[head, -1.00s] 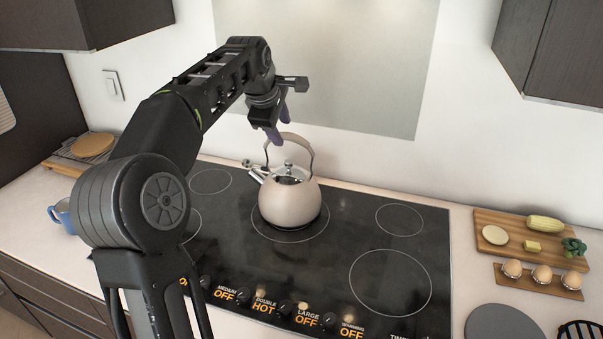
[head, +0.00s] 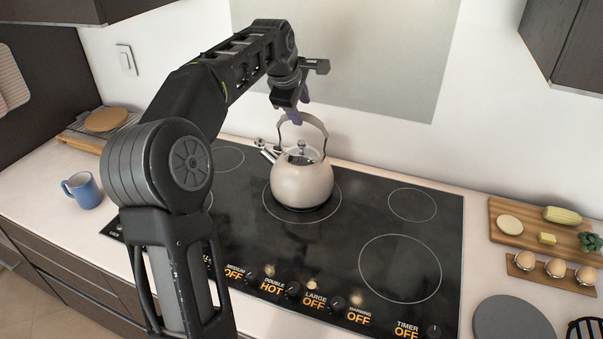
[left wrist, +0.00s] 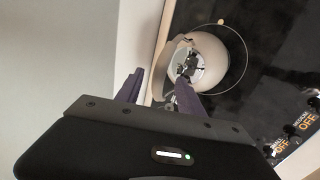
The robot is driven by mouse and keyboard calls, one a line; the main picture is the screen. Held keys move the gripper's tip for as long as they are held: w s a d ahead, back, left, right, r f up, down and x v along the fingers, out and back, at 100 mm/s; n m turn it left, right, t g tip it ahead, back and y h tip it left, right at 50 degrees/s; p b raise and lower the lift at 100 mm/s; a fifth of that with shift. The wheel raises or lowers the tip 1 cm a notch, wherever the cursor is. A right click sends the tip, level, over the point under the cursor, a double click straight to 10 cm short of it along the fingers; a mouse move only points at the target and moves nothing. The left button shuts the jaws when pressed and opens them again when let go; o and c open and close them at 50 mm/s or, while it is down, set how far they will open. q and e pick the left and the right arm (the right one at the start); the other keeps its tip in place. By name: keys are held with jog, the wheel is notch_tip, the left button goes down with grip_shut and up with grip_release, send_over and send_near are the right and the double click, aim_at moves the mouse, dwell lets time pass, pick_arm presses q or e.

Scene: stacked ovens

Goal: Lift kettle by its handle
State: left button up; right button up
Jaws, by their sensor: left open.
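A cream kettle (head: 302,186) with a tall arched handle (head: 322,129) and a glass-like lid stands upright on the back middle burner of the black cooktop. My left gripper (head: 300,108) is at the top of the handle, its purple fingers pointing down and open. In the left wrist view the gripper (left wrist: 160,92) shows its fingers apart, with the handle (left wrist: 170,53) running into the gap between them as seen from there. The kettle (left wrist: 212,58) lies beyond. I cannot tell whether a finger touches the handle. My right gripper is not in view.
The wall (head: 480,130) is close behind the kettle. A blue mug (head: 84,190) and a rack with a round board (head: 106,120) are at left. A cutting board (head: 497,236) with food and an egg holder (head: 520,272) are at right. The right-hand burners are clear.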

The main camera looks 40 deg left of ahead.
aim_at(304, 114)
pick_arm(q)
jog(key=p+x, duration=0.2)
jog(key=x, duration=0.2)
jog(key=shift+w+f, duration=0.2)
jog(key=shift+f, duration=0.1)
jog(key=shift+w+a+f, duration=0.1)
jog(key=shift+f, duration=0.15)
grip_shut()
dwell(0.5)
dwell(0.9)
jog(key=shift+w+r, duration=0.1)
jog(key=shift+r, duration=0.1)
